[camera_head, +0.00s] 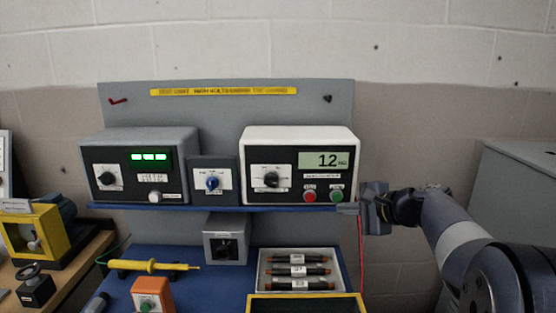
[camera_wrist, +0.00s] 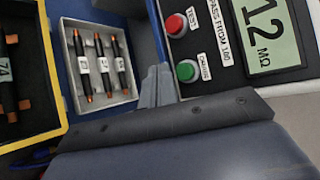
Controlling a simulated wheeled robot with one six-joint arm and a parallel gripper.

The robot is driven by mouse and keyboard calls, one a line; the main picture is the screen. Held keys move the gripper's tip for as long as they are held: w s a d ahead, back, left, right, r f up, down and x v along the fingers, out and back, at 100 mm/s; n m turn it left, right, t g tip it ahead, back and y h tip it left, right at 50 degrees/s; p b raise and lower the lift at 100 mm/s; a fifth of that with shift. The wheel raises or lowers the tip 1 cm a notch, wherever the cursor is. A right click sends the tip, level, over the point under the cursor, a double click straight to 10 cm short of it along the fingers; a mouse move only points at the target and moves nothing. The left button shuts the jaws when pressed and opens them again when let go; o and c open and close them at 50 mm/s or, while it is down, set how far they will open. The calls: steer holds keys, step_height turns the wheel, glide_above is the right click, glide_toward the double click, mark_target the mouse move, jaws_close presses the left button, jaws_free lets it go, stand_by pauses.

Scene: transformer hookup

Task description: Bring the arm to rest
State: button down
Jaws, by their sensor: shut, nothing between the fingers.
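My gripper (camera_head: 347,208) is at the right end of the blue shelf, just below and right of the white meter (camera_head: 297,146), whose display reads 12. Its fingers are shut and empty. In the wrist view my gripper (camera_wrist: 157,88) shows its closed fingertips between the tray of fuses and the meter's red and green buttons (camera_wrist: 186,70). I cannot tell whether the fingertips touch the shelf edge. My arm (camera_head: 450,225) reaches in from the lower right.
A pale tray (camera_head: 262,272) with several dark fuses lies on the blue bench below, beside a yellow-rimmed box (camera_head: 300,297). A grey meter (camera_head: 138,139), a small knob box (camera_head: 213,180) and a yellow probe (camera_head: 153,266) are farther left. A grey cabinet (camera_head: 515,200) stands at right.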

steer(key=s+a+b, duration=0.1)
steer(key=s+b, duration=0.1)
steer(key=s, duration=0.6)
steer(key=shift+s+f+n, duration=0.3)
steer(key=shift+f, duration=0.15)
stand_by(0.3)
